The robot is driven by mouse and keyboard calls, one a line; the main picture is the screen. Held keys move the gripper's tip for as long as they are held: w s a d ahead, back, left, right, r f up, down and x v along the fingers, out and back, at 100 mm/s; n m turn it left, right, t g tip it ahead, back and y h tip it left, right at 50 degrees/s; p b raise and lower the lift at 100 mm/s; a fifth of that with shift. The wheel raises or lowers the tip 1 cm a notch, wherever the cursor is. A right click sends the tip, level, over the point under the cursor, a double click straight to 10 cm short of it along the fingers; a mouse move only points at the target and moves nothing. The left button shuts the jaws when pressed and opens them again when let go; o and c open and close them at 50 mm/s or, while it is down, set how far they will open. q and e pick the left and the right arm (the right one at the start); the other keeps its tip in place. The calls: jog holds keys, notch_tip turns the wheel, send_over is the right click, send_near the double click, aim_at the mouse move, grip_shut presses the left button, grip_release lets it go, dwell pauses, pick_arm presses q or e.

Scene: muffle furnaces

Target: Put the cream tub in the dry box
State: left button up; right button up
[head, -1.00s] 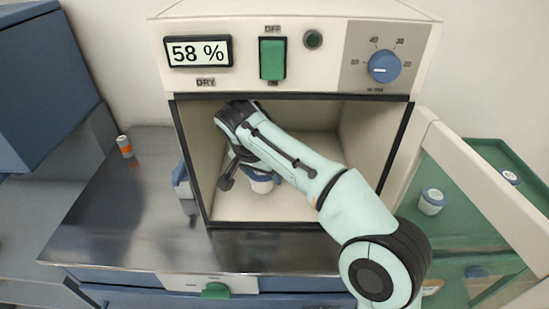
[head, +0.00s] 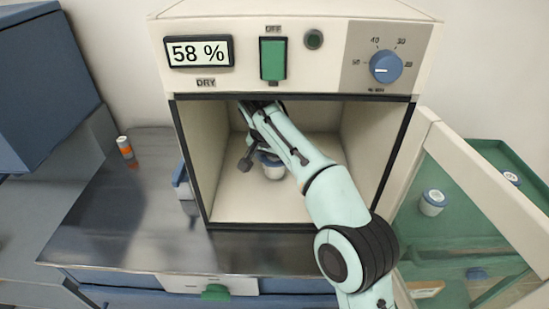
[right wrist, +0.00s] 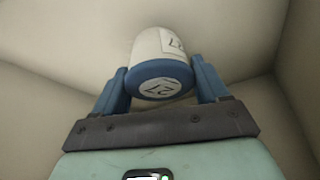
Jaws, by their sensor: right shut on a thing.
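The cream tub (head: 272,171), with a blue lid, is inside the dry box (head: 240,212), partly hidden by my right arm. The dry box is open at the front and its display reads 58 %. In the right wrist view the tub (right wrist: 150,46) is gripped at its lid end between two blue fingers, and its labels read 27. My right gripper (right wrist: 160,84) is shut on it. I cannot tell whether the tub touches the box floor. My left gripper is out of view.
The glass door (head: 473,170) stands open at the right, with a similar tub (head: 432,203) seen through it. A green tray (head: 490,150) lies behind it. An orange-and-white vial (head: 125,147) stands at the left. The steel bench (head: 120,215) is largely clear.

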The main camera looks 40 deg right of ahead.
jog(key=shift+f+b, duration=0.35)
jog(key=shift+f, duration=0.25)
jog(key=o, duration=1.2)
jog(key=shift+c, duration=0.2)
notch_tip(320, 180, up, 2)
jog(key=shift+a+r+p, duration=0.15)
jog(key=shift+r+p, duration=0.05)
jog(key=shift+p, duration=0.6)
jog(key=s+a, duration=0.1)
jog(key=a, duration=0.2)
jog(key=s+a, duration=0.2)
jog(key=a, duration=0.1)
jog(key=s+a, duration=0.2)
jog(key=a, duration=0.2)
jog(key=shift+s, duration=0.15)
jog(key=shift+s+a, duration=0.25)
jog(key=shift+a, duration=0.15)
